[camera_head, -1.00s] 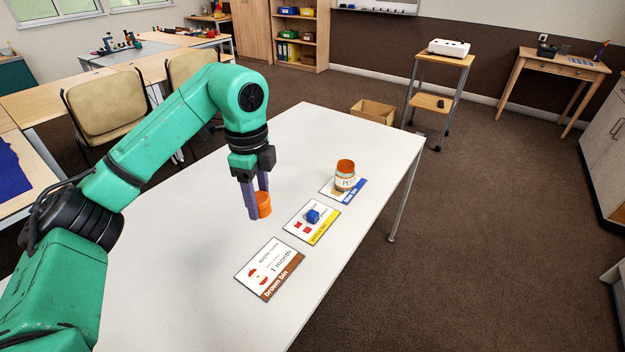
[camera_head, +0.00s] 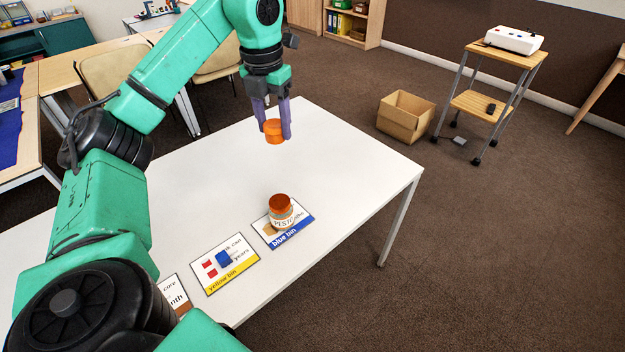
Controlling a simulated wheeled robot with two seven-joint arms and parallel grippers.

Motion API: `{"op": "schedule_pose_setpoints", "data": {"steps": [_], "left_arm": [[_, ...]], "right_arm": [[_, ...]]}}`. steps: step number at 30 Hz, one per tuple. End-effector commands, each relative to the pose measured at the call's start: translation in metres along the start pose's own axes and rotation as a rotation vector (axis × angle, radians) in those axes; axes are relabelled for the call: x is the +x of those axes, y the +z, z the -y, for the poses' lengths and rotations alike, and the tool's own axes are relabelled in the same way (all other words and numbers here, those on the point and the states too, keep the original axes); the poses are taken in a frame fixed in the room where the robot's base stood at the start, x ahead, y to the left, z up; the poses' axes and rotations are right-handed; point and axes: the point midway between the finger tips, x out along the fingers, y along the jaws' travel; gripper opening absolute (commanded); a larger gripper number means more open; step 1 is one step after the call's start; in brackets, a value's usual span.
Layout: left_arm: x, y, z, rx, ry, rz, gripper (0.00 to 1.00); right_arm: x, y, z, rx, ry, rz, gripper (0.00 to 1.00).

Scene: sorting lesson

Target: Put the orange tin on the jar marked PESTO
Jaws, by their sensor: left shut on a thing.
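The orange tin (camera_head: 273,132) is held between the fingers of my left gripper (camera_head: 273,122), which is shut on it. Gripper and tin are above the white table, farther back than the jar. The jar marked PESTO (camera_head: 282,215) stands upright on the blue bin card (camera_head: 289,233). Its label is partly readable and its top is dark orange. The tin and the jar are apart. My right gripper is not in view.
A brown bin card (camera_head: 177,299) is partly hidden by my arm. The white table (camera_head: 345,160) is clear around the jar. A cardboard box (camera_head: 405,118) stands on the floor.

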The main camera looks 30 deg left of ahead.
Motion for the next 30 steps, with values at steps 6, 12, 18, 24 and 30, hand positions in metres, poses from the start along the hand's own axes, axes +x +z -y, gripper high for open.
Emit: {"op": "schedule_pose_setpoints", "data": {"steps": [6, 12, 18, 24, 30], "left_arm": [[0.074, -0.006, 0.000, 0.007, 0.001, -0.007, 0.00], [0.136, -0.011, 0.001, 0.007, 0.001, -0.007, 0.00], [0.166, -0.013, 0.000, 0.006, 0.002, -0.004, 0.00], [0.198, -0.015, 0.001, 0.005, 0.001, -0.002, 0.00], [0.198, -0.015, 0.001, 0.005, 0.001, -0.001, 0.00]], "right_arm": [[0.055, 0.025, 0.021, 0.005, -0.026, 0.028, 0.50], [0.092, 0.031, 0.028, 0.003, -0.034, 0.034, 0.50], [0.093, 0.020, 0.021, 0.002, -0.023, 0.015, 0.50], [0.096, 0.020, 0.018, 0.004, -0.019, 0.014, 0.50], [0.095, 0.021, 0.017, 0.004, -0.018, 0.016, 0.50]]}}
